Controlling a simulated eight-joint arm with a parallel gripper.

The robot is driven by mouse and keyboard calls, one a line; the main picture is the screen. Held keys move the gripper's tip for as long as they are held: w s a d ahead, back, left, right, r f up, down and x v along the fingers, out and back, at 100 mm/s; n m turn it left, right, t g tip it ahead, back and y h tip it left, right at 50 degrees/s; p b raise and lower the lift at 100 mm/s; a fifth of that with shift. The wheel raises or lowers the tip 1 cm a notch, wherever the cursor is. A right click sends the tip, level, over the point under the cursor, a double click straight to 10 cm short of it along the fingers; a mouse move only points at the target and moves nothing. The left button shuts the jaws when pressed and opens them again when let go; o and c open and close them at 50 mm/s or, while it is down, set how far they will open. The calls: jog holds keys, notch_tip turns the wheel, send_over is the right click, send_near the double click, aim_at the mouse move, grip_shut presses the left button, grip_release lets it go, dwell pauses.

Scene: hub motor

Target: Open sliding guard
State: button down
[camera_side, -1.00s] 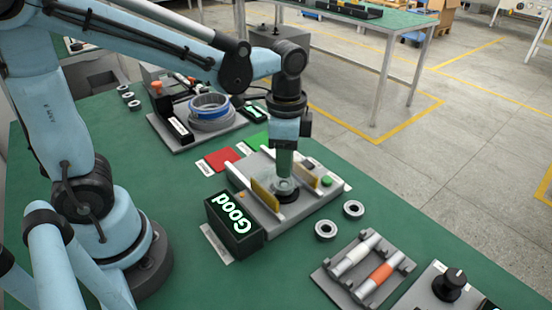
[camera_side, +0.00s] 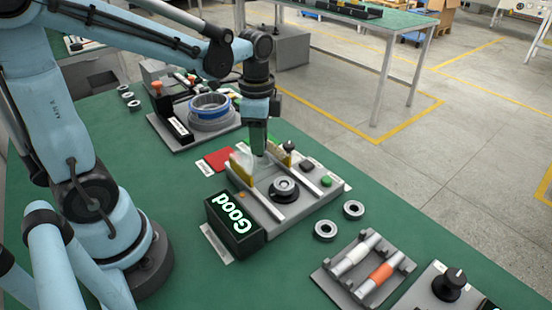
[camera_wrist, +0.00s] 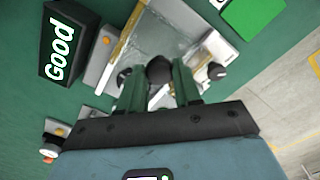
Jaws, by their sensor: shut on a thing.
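The sliding guard (camera_side: 242,168) is a clear cover with yellow edges on a grey fixture (camera_side: 270,215) with two light rails. It stands at the far end of the rails, towards the red and green cards. Its clear panel also shows in the wrist view (camera_wrist: 165,40). A dark round hub part (camera_side: 284,188) sits uncovered between the rails, in front of the guard. My gripper (camera_side: 259,153) points down at the guard. In the wrist view its green fingers (camera_wrist: 159,85) are closed around a dark round knob (camera_wrist: 159,68). The fingertips are partly hidden in the side view.
A black "Good" display (camera_side: 235,222) stands left of the fixture. A green button (camera_side: 326,181) is at its right. Two bearing rings (camera_side: 326,230) and a tray with white and orange rods (camera_side: 365,265) lie in front. A blue ring on a stand (camera_side: 210,108) is behind.

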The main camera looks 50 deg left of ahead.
jog(key=c, duration=0.8)
grip_release()
notch_tip(320, 180, up, 12)
jog(key=shift+r, duration=0.1)
jog(key=s+d+f+n+t, duration=0.1)
jog(key=f+n+t, duration=0.1)
jog(key=s+d+f+n+t, duration=0.1)
jog(key=f+n+t, duration=0.1)
jog(key=f+n, duration=0.1)
jog(key=s+d+f+n+t, duration=0.1)
jog(key=f+n+t, duration=0.1)
jog(key=shift+s+d+f+n, duration=0.1)
jog(key=shift+f+n, duration=0.05)
jog(key=shift+n, duration=0.15)
jog(key=shift+s+d+f+n+t, duration=0.2)
jog(key=shift+f+n+t, duration=0.4)
jog(key=shift+n, duration=0.1)
